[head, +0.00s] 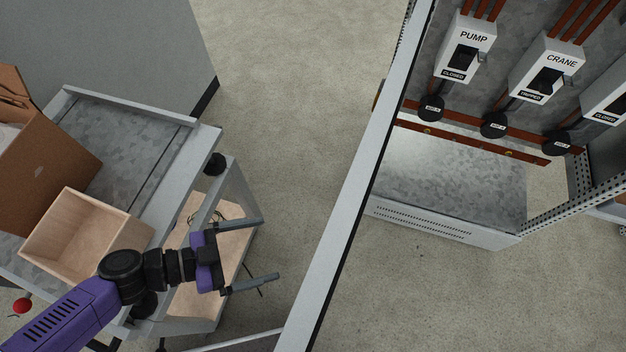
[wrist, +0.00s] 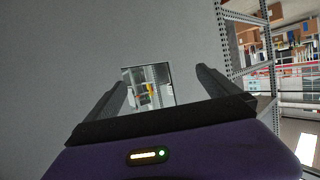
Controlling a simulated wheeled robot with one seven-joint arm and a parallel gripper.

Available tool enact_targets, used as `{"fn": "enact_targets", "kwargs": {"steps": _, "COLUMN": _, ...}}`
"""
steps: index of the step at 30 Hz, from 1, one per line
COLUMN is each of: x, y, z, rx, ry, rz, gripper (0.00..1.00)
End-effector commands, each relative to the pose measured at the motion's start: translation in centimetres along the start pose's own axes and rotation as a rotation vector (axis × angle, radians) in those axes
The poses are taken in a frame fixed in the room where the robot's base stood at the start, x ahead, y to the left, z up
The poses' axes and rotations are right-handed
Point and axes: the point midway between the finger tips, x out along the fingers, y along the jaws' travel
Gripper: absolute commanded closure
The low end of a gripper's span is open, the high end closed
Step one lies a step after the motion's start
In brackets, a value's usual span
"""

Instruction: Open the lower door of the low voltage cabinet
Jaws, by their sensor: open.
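The cabinet shows on the right of the head view, its front open onto several breakers and a galvanised bottom panel (head: 450,180). A long pale grey upright panel (head: 350,190) is seen nearly edge-on along the cabinet's left side; I cannot tell whether it is the lower door or part of the frame. My gripper (head: 271,249) is open and empty, left of this panel and apart from it. In the wrist view, my open fingers (wrist: 160,80) face a broad plain grey surface (wrist: 70,60) with a small rectangular window (wrist: 148,86). No handle is visible.
A metal cart (head: 130,115) stands at the left with a wooden box (head: 80,235) and a cardboard box (head: 40,165), close by my arm. Bare floor (head: 300,80) lies between cart and cabinet. A perforated upright (wrist: 235,50) and shelving show right in the wrist view.

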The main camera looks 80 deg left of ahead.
Motion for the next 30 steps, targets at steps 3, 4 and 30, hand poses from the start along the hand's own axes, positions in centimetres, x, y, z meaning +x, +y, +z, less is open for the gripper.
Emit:
{"fn": "enact_targets", "kwargs": {"steps": 3, "x": 2.2, "y": 0.1, "z": 0.1, "rx": 0.001, "ry": 0.004, "rz": 0.004, "gripper": 0.00}}
{"fn": "enact_targets", "kwargs": {"steps": 4, "x": 2.8, "y": 0.1, "z": 0.1, "rx": 0.002, "ry": 0.004, "rz": 0.005, "gripper": 0.00}}
{"fn": "enact_targets", "kwargs": {"steps": 30, "x": 9.0, "y": 0.1, "z": -0.1, "rx": 0.001, "ry": 0.001, "rz": 0.003, "gripper": 0.00}}
